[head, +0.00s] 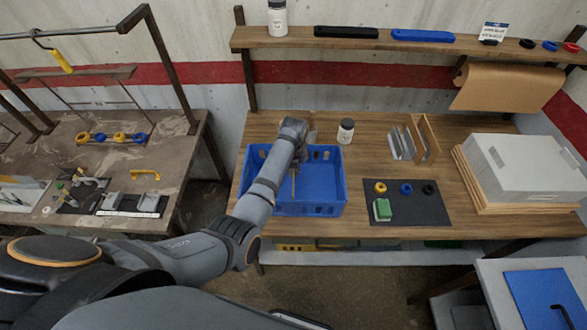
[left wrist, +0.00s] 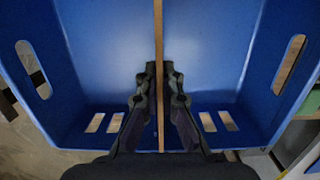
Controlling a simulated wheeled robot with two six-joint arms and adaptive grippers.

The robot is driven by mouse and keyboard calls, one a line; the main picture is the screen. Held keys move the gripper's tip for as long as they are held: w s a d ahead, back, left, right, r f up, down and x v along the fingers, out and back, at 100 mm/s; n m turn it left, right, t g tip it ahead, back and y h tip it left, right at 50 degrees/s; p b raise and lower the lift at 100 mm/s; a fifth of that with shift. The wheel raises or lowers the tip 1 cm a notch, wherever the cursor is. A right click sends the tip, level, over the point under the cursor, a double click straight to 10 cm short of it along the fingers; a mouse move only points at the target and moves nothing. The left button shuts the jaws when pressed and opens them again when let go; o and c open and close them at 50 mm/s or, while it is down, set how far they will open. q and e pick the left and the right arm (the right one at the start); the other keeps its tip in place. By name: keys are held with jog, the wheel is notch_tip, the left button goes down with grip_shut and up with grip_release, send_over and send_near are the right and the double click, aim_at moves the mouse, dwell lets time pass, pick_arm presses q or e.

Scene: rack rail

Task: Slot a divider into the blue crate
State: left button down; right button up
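The blue crate (head: 318,209) stands on the wooden bench, near its front left corner. The divider stands on edge between the crate's side walls; the left wrist view also shows the crate (left wrist: 90,50) below. Whether the divider's lower edge is seated is hidden. More dividers stand upright in a rack (head: 405,145) to the right. My right gripper is not in view.
A white-capped jar (head: 345,131) stands behind the crate. A dark mat (head: 408,208) with coloured rings and a green block lies to its right. A large grey box (head: 525,165) sits at the bench's right end. A shelf (head: 400,43) runs above the back.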

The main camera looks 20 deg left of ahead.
pick_arm(q)
jog(key=shift+f+b, duration=0.5)
jog(key=shift+f, duration=0.7)
jog(key=c, duration=1.4)
grip_release()
jog(key=shift+c, duration=0.2)
jog(key=shift+r, duration=0.1)
jog(key=r, duration=0.4)
jog(key=s+r, duration=0.1)
jog(key=r, duration=0.6)
jog(key=shift+s+d+r, duration=0.2)
jog(key=shift+d+r, duration=0.05)
jog(key=shift+r, duration=0.1)
